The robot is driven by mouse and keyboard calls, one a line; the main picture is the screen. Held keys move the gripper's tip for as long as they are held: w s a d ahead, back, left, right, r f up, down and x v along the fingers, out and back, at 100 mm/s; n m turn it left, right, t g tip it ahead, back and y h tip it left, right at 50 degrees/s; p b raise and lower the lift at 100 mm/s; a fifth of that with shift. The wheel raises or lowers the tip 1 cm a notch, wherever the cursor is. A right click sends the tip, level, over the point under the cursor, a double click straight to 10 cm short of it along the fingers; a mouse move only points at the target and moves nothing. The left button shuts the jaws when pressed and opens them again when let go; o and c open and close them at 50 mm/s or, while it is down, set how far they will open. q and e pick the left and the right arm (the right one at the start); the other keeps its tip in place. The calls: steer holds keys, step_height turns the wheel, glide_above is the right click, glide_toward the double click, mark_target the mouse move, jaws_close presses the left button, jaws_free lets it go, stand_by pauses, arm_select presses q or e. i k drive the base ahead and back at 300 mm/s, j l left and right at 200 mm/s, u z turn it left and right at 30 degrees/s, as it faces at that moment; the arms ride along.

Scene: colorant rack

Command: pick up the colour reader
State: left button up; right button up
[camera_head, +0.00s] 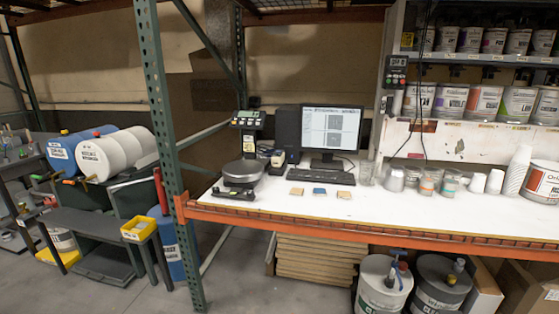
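I cannot tell for sure which item is the colour reader. A small dark upright device (277,161) with a pale front stands on the white bench, between the scale (243,171) and the monitor. A low, long black object (233,193) lies near the bench's front left edge, in front of the scale; its details are too small to make out. Neither of my grippers is in view, and nothing is seen touching either item.
A green rack post (159,130) and orange front beam (370,225) bound the white bench (400,205). A monitor (332,130), keyboard (319,177) and three small sample blocks (319,192) stand near. Cups and jars (430,180) fill the right. The bench front centre is clear.

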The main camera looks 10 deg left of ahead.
mark_target(278, 159)
steer(key=i+j, duration=0.15)
steer(key=i, duration=0.7)
steer(key=i+j, duration=0.15)
steer(key=i, duration=0.65)
steer(key=j+u, duration=0.05)
